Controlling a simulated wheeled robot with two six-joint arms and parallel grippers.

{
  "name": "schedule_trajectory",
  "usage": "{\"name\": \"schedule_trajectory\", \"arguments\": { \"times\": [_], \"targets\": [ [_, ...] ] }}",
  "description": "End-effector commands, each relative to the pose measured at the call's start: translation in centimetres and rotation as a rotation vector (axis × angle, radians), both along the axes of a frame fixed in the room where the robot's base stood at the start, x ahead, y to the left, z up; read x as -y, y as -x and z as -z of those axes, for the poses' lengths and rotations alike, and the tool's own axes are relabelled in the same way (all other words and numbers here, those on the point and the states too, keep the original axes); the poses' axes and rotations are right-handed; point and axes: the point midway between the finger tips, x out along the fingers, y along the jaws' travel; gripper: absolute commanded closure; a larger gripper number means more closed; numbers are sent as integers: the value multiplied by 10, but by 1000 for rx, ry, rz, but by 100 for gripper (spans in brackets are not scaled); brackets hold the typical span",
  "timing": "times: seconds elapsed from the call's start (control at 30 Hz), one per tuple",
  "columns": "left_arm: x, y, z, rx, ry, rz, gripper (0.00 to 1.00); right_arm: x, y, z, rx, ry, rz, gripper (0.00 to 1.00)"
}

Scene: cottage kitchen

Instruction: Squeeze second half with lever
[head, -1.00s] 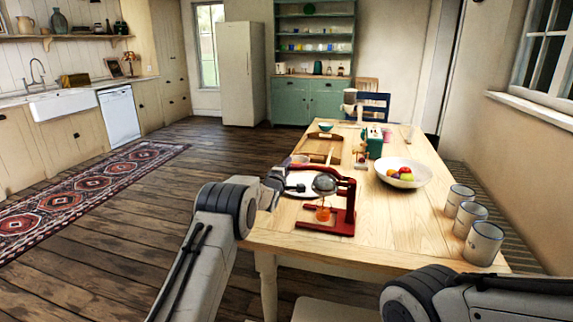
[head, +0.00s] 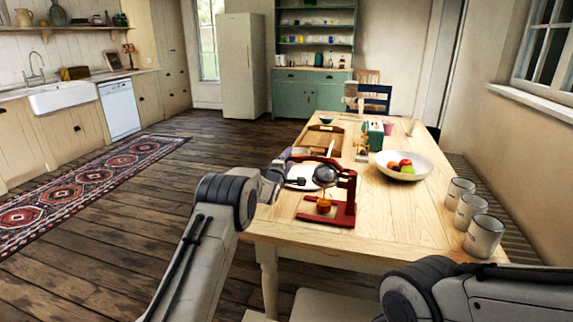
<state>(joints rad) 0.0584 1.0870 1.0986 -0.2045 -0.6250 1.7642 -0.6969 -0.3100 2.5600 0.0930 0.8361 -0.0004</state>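A red lever press (head: 343,212) stands at the near left edge of the wooden table. A round metal cup (head: 325,175) hangs in its frame. A small orange-coloured thing (head: 323,205) sits below the cup; I cannot tell whether it is a fruit half or juice in a glass. My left gripper (head: 291,178) is at the left of the press, close to the lever side. It is small and dark here, so its finger opening and any contact with the lever are unclear. My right arm shows at the lower right, but its gripper is out of view.
A white plate (head: 300,184) lies behind the press, with a wooden board (head: 325,133) beyond. A white fruit bowl (head: 421,170) and several pale mugs, one nearest (head: 484,237), stand to the right.

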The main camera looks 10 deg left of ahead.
Motion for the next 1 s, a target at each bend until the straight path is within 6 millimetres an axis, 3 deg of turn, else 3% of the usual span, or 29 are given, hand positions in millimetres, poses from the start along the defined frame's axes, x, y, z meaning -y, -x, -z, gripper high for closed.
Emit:
{"name": "schedule_trajectory", "arguments": {
  "times": [0.17, 0.7, 1.0],
  "targets": [
    [-1, 15, 1, -4, 0, -1, 43, 0, 0, 2, 0, 0, 0, 100],
    [-5, 92, 2, -4, -1, 1, 43, 0, 0, 8, 0, 0, 0, 100],
    [-6, 103, 1, -1, -1, 1, 43, 0, 0, 9, 0, 0, 0, 100]
  ]
}}
